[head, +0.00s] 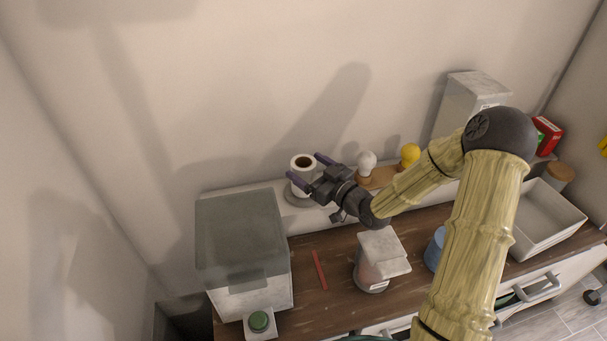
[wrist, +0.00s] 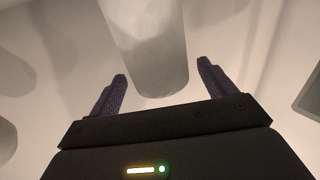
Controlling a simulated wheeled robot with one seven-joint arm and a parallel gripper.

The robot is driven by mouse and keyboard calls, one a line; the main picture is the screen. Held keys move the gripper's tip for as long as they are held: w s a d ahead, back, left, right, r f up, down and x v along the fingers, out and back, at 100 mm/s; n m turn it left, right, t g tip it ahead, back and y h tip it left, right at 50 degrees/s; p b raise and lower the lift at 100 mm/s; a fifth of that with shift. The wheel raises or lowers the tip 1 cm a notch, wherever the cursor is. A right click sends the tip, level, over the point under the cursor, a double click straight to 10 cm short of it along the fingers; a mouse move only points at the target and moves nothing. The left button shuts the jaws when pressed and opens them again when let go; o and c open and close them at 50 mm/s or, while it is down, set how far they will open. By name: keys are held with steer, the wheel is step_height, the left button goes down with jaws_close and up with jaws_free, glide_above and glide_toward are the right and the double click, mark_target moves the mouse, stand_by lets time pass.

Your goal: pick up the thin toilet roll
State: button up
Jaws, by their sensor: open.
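The thin toilet roll (head: 303,174) is white with a dark core hole in its top. It stands upright on a round grey base on the raised white ledge at the back, in the head view. My gripper (head: 307,167) is open, with one purple finger on each side of the roll in that view. In the wrist view a pale cylinder, the roll (wrist: 152,50), shows between and beyond the two fingertips (wrist: 161,68). There is a gap on both sides of it. I cannot tell whether a finger touches it.
On the ledge (head: 240,183), a white bulb (head: 366,162) and a yellow bulb (head: 409,154) stand right of the roll. A lidded box (head: 243,250) is front left. A lidded container (head: 380,255), a red stick (head: 319,270) and a white tray (head: 540,218) are on the wooden top.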

mark_target(297, 161)
steer(key=p+x, duration=0.1)
steer(key=x, duration=0.3)
steer(key=shift+s, duration=0.1)
steer(key=shift+d, duration=0.15)
steer(key=c, duration=1.1)
steer(key=shift+o, duration=0.2)
steer(key=shift+a, duration=0.25)
steer(key=shift+d+r, duration=0.25)
steer(key=shift+r, duration=0.2)
step_height(297, 161, up, 9)
steer(key=b, duration=0.1)
